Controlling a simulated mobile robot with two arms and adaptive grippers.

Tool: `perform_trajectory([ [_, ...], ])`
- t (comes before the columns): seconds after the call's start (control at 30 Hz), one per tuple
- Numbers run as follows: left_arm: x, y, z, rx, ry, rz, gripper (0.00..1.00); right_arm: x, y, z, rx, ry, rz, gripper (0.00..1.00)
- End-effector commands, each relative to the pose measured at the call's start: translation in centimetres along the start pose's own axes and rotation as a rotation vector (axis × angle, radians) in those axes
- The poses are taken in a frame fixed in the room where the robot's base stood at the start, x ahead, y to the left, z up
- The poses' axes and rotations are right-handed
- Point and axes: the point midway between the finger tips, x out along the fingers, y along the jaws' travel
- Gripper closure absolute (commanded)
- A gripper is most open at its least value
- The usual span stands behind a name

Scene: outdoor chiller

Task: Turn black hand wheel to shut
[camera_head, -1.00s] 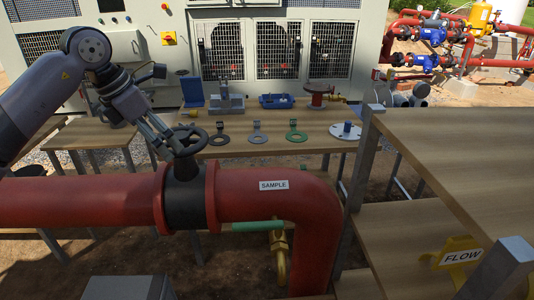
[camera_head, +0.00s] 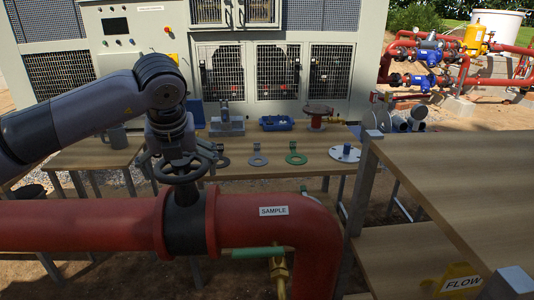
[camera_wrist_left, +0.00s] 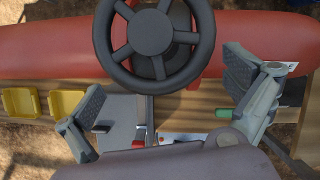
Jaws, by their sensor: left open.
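The black hand wheel (camera_head: 181,168) sits on top of the dark valve body (camera_head: 184,222), between the flanges of the red pipe (camera_head: 80,224). Nothing shows between the fingers touching the wheel. My right gripper is not in view.
A wooden table (camera_head: 235,172) behind the pipe holds flat rings and a red flanged fitting (camera_head: 320,116). A nearer wooden shelf (camera_head: 460,190) stands at the right. A brass valve with a green handle (camera_head: 258,252) is below the pipe. Yellow bins (camera_wrist_left: 66,103) show in the wrist view.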

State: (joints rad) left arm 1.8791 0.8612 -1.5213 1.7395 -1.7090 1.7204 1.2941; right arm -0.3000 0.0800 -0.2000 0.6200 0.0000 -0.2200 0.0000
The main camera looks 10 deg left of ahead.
Motion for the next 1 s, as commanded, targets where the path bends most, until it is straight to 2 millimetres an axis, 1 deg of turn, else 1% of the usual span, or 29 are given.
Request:
perform_trajectory([
  [0.03,-0.8,-0.3,0.3,-0.045,-0.001,0.022,0.00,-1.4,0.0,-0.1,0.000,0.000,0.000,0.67],
  [0.07,-0.8,-0.3,0.1,-0.046,-0.004,0.016,0.00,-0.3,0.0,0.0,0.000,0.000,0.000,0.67],
  [0.1,-1.5,-0.3,0.1,-0.044,-0.005,0.014,0.00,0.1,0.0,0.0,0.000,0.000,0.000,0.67],
  [0.47,-8.8,-0.4,0.0,-0.040,-0.002,0.013,0.00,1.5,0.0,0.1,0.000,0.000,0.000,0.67],
  [0.57,-10.8,-0.5,0.0,-0.041,-0.002,0.012,0.00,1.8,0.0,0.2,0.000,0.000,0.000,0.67],
  [0.6,-11.8,-0.5,0.1,-0.040,-0.003,0.014,0.00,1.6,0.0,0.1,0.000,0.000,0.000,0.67],
  [0.7,-13.8,-0.4,0.1,-0.041,-0.004,0.013,0.00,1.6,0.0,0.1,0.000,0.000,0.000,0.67],
  [0.9,-17.4,-0.5,0.1,-0.042,-0.005,0.015,0.00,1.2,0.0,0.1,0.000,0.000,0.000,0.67],
  [0.93,-17.9,-0.5,0.1,-0.042,-0.004,0.014,0.00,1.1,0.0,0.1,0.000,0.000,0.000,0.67],
  [1.0,-16.6,-1.6,-0.4,-0.009,0.021,-0.009,0.00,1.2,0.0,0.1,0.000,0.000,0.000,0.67],
])
